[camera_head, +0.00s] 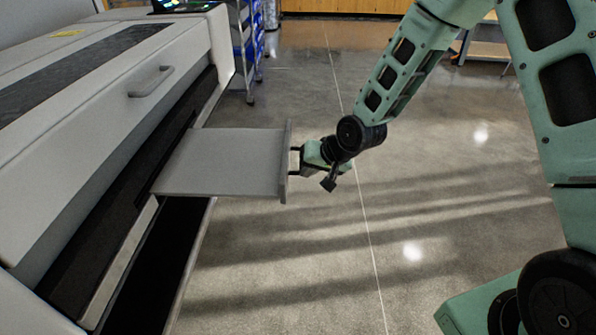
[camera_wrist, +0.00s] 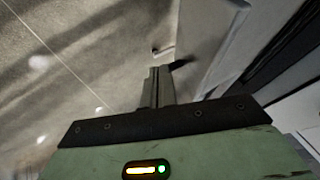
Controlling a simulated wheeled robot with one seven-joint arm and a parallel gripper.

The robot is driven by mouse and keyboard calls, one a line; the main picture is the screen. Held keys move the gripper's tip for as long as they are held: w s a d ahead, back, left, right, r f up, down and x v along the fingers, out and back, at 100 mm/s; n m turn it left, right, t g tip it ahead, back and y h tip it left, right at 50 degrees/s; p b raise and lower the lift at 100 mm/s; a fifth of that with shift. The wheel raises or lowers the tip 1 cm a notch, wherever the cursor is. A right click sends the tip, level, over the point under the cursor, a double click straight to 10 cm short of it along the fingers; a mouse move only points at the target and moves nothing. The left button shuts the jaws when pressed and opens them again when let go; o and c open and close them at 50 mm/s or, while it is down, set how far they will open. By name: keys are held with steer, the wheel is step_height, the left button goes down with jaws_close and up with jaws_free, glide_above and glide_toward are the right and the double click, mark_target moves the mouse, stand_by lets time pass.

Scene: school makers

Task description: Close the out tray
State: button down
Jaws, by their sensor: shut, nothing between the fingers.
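The out tray (camera_head: 222,162) is a flat grey tray that sticks out from the front of the large grey machine. It has an upright front panel (camera_head: 286,162). My gripper (camera_head: 298,160) is at the outer side of this panel, level with it, very close or touching; I cannot tell which. In the wrist view, the shut fingers (camera_wrist: 159,72) are together with nothing between them. The pale tray panel (camera_wrist: 208,45) shows just beyond and to the right of them. A small dark piece beside the fingertips is too unclear to name.
The grey machine (camera_head: 60,190) fills the left side, with a lid handle (camera_head: 151,82) above the tray. A dark opening lies below the tray. A blue rack (camera_head: 247,45) stands at the back. The concrete floor (camera_head: 330,260) to the right is clear.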

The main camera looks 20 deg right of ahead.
steer(key=shift+w+a+r, duration=0.1)
steer(key=shift+w+a, duration=0.1)
steer(key=shift+a, duration=0.45)
steer(key=shift+w+a+r, duration=0.1)
steer(key=shift+w+a, duration=0.1)
steer(key=shift+a, duration=0.45)
steer(key=shift+a, duration=0.15)
